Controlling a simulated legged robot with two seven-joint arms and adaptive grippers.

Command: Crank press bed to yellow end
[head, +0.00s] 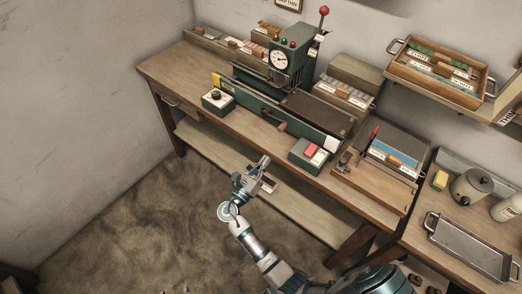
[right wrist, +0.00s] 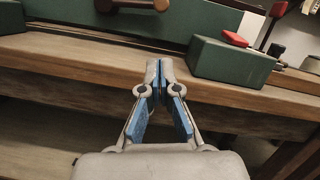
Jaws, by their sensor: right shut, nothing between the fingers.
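The press (head: 291,60) is green, with a round white dial, and stands over a long green bed on the bench. The bed's left end is yellow (head: 216,80) and its right end is white (head: 331,143). A brown plate (head: 318,110) lies on the bed, right of the press. A crank with a wooden handle (head: 282,127) is on the bed's front face; the handle shows at the top of the right wrist view (right wrist: 132,4). My right gripper (head: 265,160) is shut and empty, apart from the crank, in front of the bench edge (right wrist: 160,62). My left gripper is out of view.
A green box with a red button (head: 310,152) stands right of the crank, and a box with a black knob (head: 217,99) stands left. A tray with a red-handled lever (head: 372,135) is farther right. The bench's lower shelf (head: 220,150) is mostly clear.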

